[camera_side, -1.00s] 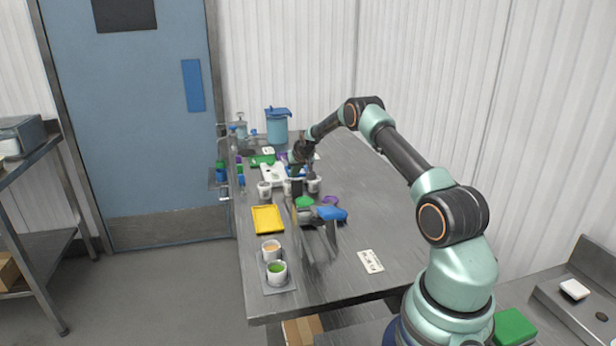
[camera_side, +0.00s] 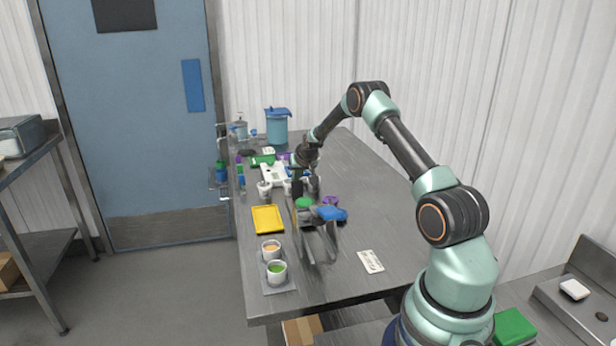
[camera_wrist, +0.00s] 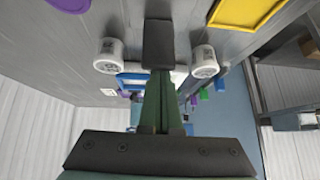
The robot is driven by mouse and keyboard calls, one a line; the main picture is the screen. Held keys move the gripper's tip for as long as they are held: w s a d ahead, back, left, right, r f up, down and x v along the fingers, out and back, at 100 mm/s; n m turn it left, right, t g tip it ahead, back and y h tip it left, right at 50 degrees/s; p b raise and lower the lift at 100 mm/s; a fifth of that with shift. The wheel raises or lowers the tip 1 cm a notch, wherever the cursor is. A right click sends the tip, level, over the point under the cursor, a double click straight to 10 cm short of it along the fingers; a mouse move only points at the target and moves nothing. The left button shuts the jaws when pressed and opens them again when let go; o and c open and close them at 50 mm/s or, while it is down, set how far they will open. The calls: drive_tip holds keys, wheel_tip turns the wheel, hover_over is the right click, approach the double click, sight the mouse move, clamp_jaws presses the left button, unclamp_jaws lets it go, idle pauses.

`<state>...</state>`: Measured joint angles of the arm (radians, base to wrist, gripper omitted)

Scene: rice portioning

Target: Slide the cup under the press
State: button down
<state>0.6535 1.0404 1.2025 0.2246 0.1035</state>
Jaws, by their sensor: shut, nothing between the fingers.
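My gripper (camera_side: 298,191) is shut and empty, low over the middle of the steel table. In the wrist view its closed fingers (camera_wrist: 158,45) point between two white cups, one on the left (camera_wrist: 108,56) and one on the right (camera_wrist: 205,62), apart from both. In the side view one white cup (camera_side: 264,188) stands left of the gripper and another (camera_side: 315,186) right of it, partly covered by the wrist. A metal frame with a blue top (camera_side: 332,214), which may be the press, stands nearer the camera. Whether anything is beneath it is unclear.
A yellow tray (camera_side: 268,219) lies left of the frame. Two filled cups, one orange (camera_side: 271,250) and one green (camera_side: 277,271), stand at the front left. A purple ring (camera_side: 330,201) lies behind the frame. The table's right side is largely clear.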

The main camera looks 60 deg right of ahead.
drive_tip(key=shift+s+a+f, duration=0.1)
drive_tip(key=shift+s+a, duration=1.45)
drive_tip(key=shift+s, duration=0.05)
